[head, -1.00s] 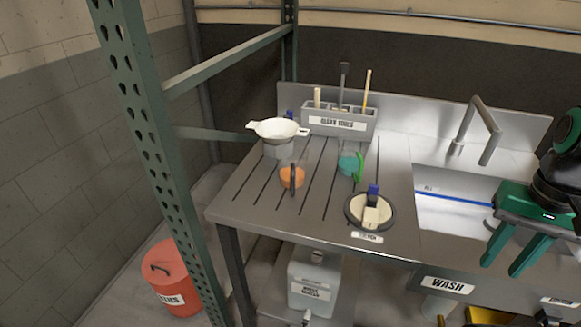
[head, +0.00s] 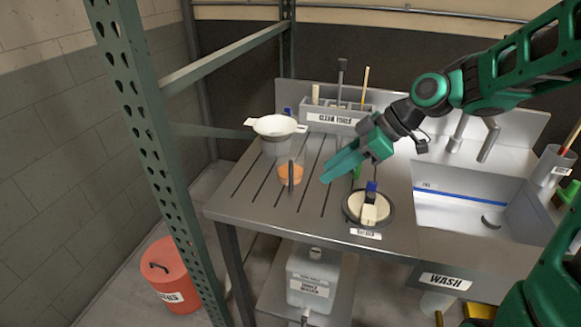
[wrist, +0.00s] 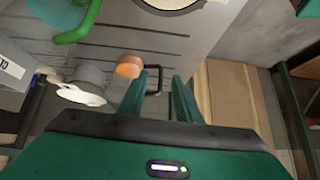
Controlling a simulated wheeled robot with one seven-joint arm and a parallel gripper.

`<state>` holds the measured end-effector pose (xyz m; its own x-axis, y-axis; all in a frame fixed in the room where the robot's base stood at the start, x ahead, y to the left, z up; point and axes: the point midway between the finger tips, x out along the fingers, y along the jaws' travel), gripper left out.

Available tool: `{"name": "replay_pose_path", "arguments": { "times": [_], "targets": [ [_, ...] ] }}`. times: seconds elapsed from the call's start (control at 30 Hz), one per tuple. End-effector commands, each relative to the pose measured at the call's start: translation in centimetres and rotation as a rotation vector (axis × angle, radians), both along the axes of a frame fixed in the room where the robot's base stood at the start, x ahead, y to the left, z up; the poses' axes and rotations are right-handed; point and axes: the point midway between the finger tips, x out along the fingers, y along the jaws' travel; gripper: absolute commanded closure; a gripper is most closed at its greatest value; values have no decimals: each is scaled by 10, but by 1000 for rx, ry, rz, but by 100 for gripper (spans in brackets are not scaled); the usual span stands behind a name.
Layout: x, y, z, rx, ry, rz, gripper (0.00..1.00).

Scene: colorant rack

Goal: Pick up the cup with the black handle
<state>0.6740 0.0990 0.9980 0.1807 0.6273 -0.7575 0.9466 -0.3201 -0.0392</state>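The orange cup (head: 291,172) with a black handle stands on the slotted steel drainboard, its dark handle facing the front. It also shows in the wrist view (wrist: 129,67), with the black handle (wrist: 153,78) beside it, near and between my fingertips in the picture. My gripper (head: 330,172) is just right of the cup in the head view, fingers pointing down-left, apart from the cup. In the wrist view the two fingers (wrist: 164,76) are spread with nothing held. A teal cup is mostly hidden behind my gripper; its green handle (head: 357,172) shows.
A white funnel (head: 275,126) sits on a grey cup behind the orange cup. A tool holder (head: 335,118) stands at the back. A round black-rimmed item (head: 368,209) lies front right. The sink (head: 460,205) is right. A green rack post (head: 150,150) stands left.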

Motion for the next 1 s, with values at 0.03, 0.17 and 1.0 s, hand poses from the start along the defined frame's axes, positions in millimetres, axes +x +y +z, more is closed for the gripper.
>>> {"name": "replay_pose_path", "arguments": {
  "times": [0.03,0.17,1.0],
  "targets": [
    [3,9,2,25,-20,36,69],
    [6,25,5,60,-55,88,69],
    [23,92,-60,62,-55,90,69]
  ]
}}
